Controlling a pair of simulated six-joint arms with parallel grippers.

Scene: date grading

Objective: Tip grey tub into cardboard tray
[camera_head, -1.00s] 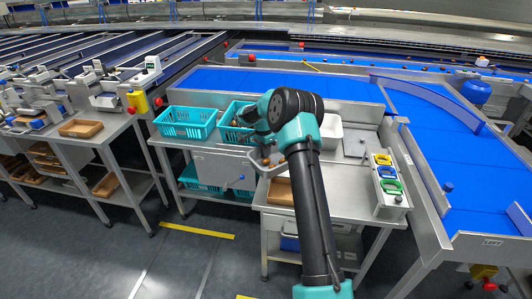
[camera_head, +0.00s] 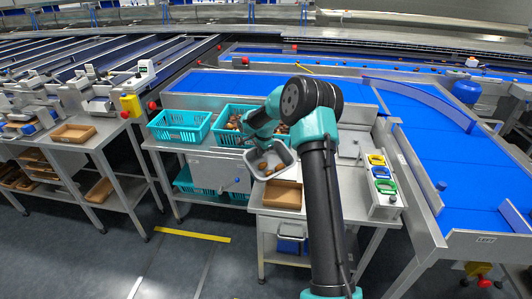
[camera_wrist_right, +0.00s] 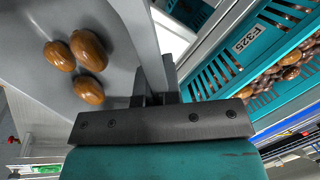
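The grey tub (camera_head: 251,157) is held in the air in front of the teal crates, with a few brown dates inside. In the wrist view its wall (camera_wrist_right: 120,30) runs between my fingers, and three dates (camera_wrist_right: 88,50) lie on its inner surface. My right gripper (camera_wrist_right: 155,85) is shut on the tub's rim; in the head view my wrist partly hides the grip. The brown cardboard tray (camera_head: 283,196) sits on the steel table just below and slightly right of the tub, and its visible inside looks empty. My left gripper is not in view.
Teal crates (camera_head: 180,118) stand behind the tub; the right one (camera_wrist_right: 240,60) holds many dates. A rack of coloured pieces (camera_head: 384,186) is at the table's right. Another brown tray (camera_head: 72,133) lies on the left bench. A blue conveyor (camera_head: 420,130) runs at right.

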